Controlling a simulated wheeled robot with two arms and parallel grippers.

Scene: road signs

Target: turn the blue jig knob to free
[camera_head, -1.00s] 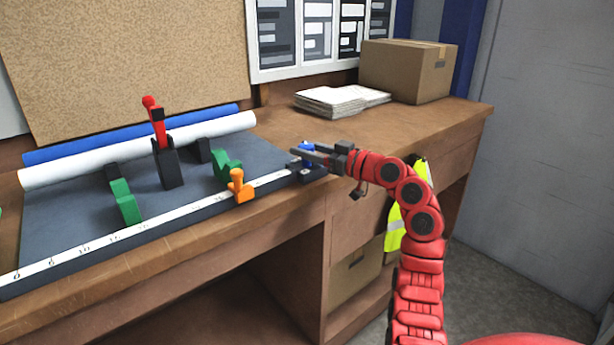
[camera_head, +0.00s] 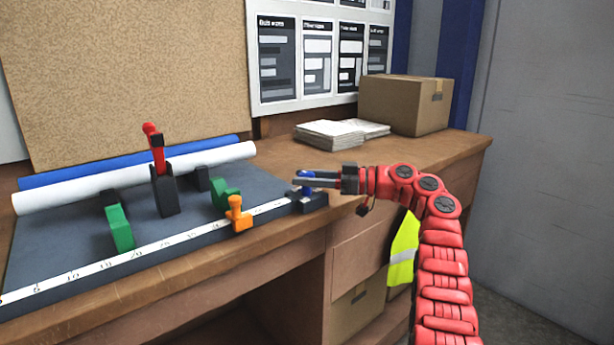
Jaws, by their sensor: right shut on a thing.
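The blue jig knob (camera_head: 305,176) sits on a dark block (camera_head: 308,201) at the right end of the jig's white ruler strip. My right gripper (camera_head: 308,180) reaches in from the right and is shut on the knob. Its fingers cover part of the knob, so I cannot tell which way the knob is turned. My left gripper is not in view.
The dark jig board (camera_head: 75,232) carries green blocks (camera_head: 119,228), an orange clamp (camera_head: 239,213) and a red-handled lever (camera_head: 156,150). White and blue rolls (camera_head: 130,162) lie behind. Papers (camera_head: 328,133) and a cardboard box (camera_head: 405,104) stand at the back right.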

